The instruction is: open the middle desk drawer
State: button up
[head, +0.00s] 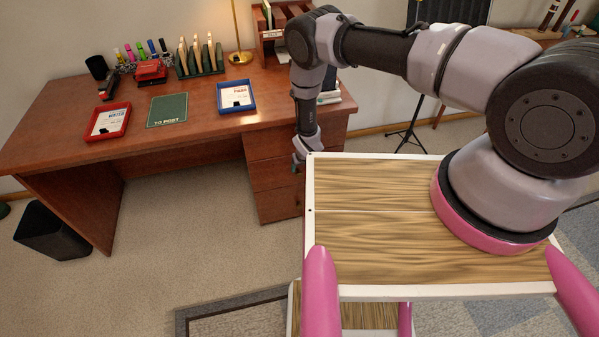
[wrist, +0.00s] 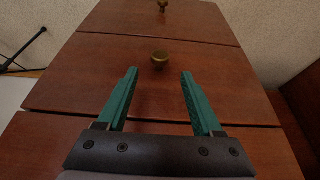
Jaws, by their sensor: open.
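The wooden desk has a stack of three drawers at its right end. The middle drawer (head: 272,173) appears shut in the head view, partly hidden behind my arm and platform. In the wrist view the middle drawer's front (wrist: 75,80) fills the centre, with a round brass knob (wrist: 160,58). My gripper (wrist: 159,74) is open, its two teal fingers apart and pointing at the drawer front. The knob shows between and just beyond the fingertips, not gripped. In the head view my gripper (head: 298,163) is small and mostly hidden by the platform edge.
Another drawer with a brass knob (wrist: 163,5) shows at the top of the wrist view. The desktop (head: 65,115) holds trays, a green mat and pens. A black bin (head: 52,232) stands at left. A tripod (head: 408,135) stands right of the desk. Carpet before the drawers is clear.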

aim_at(299, 173)
jog(key=x, duration=0.7)
jog(key=shift+w+f, duration=0.1)
grip_shut()
dwell(1.3)
